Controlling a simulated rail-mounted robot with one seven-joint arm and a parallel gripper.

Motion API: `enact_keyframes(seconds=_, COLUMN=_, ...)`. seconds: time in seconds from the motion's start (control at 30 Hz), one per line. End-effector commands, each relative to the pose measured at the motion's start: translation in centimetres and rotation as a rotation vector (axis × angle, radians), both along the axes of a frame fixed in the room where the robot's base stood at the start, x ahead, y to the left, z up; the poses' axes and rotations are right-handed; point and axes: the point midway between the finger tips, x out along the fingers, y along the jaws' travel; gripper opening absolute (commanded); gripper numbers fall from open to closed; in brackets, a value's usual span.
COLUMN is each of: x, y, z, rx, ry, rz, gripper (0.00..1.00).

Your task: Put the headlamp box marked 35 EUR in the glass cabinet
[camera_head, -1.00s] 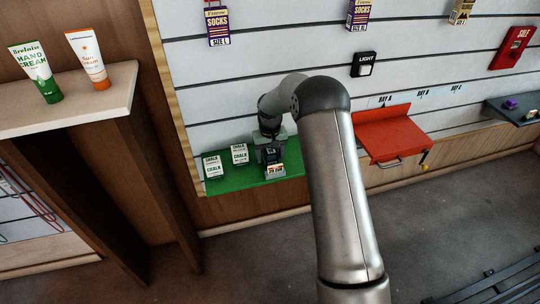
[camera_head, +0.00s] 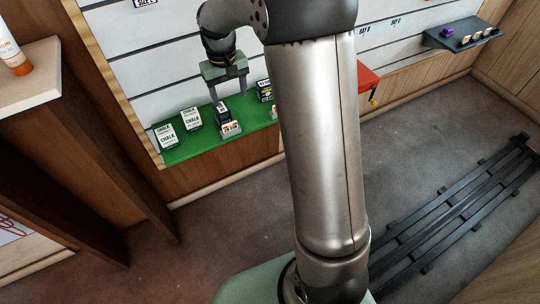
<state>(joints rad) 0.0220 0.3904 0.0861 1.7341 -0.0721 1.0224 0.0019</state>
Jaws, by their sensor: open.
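My gripper (camera_head: 229,97) is open and empty, fingers pointing down, just above a small dark box (camera_head: 222,112) on the green shelf (camera_head: 205,142). A small price card (camera_head: 231,130) stands in front of this box; its print is too small to read for sure. A second dark box (camera_head: 264,91) stands to the right, partly hidden by my arm. I cannot tell which box is the headlamp box marked 35 EUR. No glass cabinet shows in this view.
A red shelf (camera_head: 368,78) is partly behind my arm. A grey shelf (camera_head: 460,36) with small items is at the upper right. A wooden counter (camera_head: 25,75) is at left. A dark slatted rack (camera_head: 450,215) lies on the floor.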

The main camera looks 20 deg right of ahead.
Motion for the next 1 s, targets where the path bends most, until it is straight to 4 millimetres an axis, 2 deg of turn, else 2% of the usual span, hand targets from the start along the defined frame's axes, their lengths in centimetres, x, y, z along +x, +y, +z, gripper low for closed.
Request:
enact_keyframes(seconds=0.03, x=-3.7, y=-0.4, z=1.5, rx=-0.006, ry=-0.004, rz=-0.010, gripper=0.63)
enact_keyframes(seconds=0.2, x=-15.1, y=-1.6, z=2.7, rx=-0.003, ry=-0.004, rz=-0.050, gripper=0.63)
enact_keyframes(seconds=0.3, x=-20.9, y=-1.9, z=2.2, rx=0.005, ry=-0.003, rz=-0.072, gripper=0.63)
enact_keyframes(seconds=0.4, x=-25.2, y=-2.1, z=1.3, rx=0.015, ry=-0.001, rz=-0.088, gripper=0.63)
enact_keyframes(seconds=0.47, x=-26.8, y=-2.1, z=0.8, rx=0.020, ry=-0.001, rz=-0.094, gripper=0.63)
enact_keyframes(seconds=0.5, x=-27.6, y=-2.1, z=0.6, rx=0.022, ry=0.000, rz=-0.097, gripper=0.67)
enact_keyframes(seconds=0.6, x=-28.6, y=-2.1, z=0.2, rx=0.024, ry=0.002, rz=-0.101, gripper=0.67)
enact_keyframes(seconds=1.0, x=-28.7, y=-2.1, z=0.2, rx=0.024, ry=0.003, rz=-0.101, gripper=0.67)
